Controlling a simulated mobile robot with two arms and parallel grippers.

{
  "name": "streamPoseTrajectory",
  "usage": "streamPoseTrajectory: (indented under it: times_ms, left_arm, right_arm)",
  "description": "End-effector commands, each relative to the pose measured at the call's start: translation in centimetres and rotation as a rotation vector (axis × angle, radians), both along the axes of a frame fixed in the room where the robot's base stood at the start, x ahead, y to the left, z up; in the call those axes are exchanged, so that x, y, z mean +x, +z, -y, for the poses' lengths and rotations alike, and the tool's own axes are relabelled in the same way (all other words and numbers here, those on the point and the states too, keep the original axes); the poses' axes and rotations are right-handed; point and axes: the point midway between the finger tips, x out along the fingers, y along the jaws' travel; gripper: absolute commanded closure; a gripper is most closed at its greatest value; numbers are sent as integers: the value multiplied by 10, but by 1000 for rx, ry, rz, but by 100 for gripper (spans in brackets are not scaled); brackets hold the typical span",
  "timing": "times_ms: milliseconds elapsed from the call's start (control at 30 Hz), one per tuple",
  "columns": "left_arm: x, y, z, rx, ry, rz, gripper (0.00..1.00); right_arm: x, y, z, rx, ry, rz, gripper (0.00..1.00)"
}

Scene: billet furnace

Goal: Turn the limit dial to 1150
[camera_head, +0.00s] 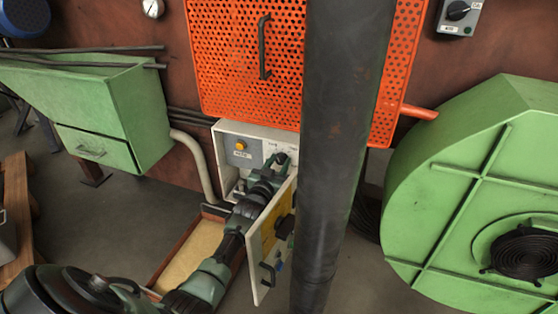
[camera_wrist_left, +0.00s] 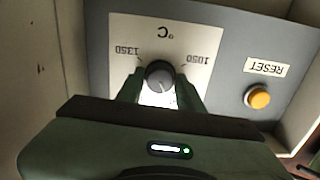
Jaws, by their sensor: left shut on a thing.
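The limit dial (camera_wrist_left: 160,76) is a small grey knob on a white °C plate (camera_wrist_left: 190,50) inside an open control box (camera_head: 222,150). The left wrist view shows the plate upside down, with 1350 at the left and 1050 at the right. My left gripper (camera_wrist_left: 161,92) is shut on the dial, one finger on each side of it. The dial's exact setting is too small to read. In the head view my left gripper (camera_head: 281,160) reaches into the box, and hides most of the dial. My right gripper is not in view.
The box's open door (camera_head: 262,250) stands close to the right of my left arm. A dark vertical pipe (camera_head: 340,150) is just beyond it. A yellow reset button (camera_wrist_left: 257,97) sits beside the dial plate. An orange perforated guard (camera_head: 230,60) hangs above.

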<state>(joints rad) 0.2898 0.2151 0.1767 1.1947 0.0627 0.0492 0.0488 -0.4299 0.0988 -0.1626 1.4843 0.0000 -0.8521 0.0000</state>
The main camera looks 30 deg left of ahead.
Motion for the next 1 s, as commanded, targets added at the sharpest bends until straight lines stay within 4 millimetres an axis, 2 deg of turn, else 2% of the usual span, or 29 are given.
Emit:
streamPoseTrajectory:
  times_ms: [400,967,1000]
  left_arm:
    - [0,-1,0,-183,0,41,100]
    - [0,-2,0,-211,0,48,100]
    - [0,-2,0,-210,0,47,55]
  right_arm:
    - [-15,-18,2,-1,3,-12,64]
    - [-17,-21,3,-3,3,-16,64]
    - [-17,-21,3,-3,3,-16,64]
